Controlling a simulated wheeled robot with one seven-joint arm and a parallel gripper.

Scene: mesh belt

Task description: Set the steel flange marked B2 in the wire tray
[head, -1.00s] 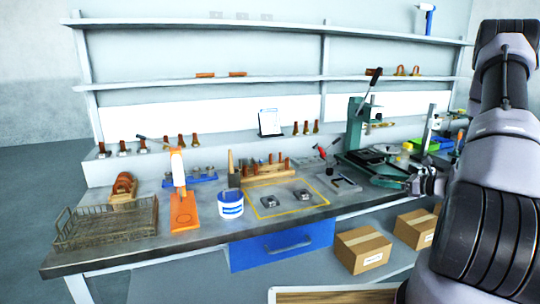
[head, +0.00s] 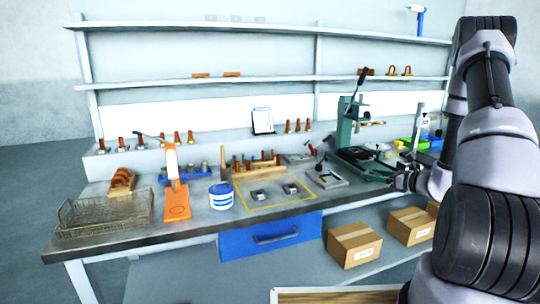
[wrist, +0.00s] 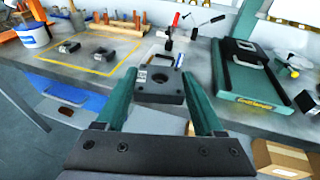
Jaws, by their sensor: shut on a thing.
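My gripper (wrist: 160,100) is shut on a dark steel flange (wrist: 158,94) with a round hole and a small pale label, too small to read. The flange is between the two green fingers, above the bench's front part. In the head view my gripper (head: 404,181) is at the right, in front of the green press, and the held flange is not clear there. The wire tray (head: 88,230) stands at the bench's far left end and looks empty. Two other steel flanges (head: 258,195) (head: 290,189) lie inside the yellow outline; their marks are unreadable.
Between gripper and tray stand a blue-and-white tub (head: 221,197), an orange stand (head: 177,203) and a rack of wooden-handled tools (head: 257,166). A toggle clamp on a plate (head: 328,181) and a green press (head: 352,140) are near my gripper. Cardboard boxes (head: 354,246) sit below the bench.

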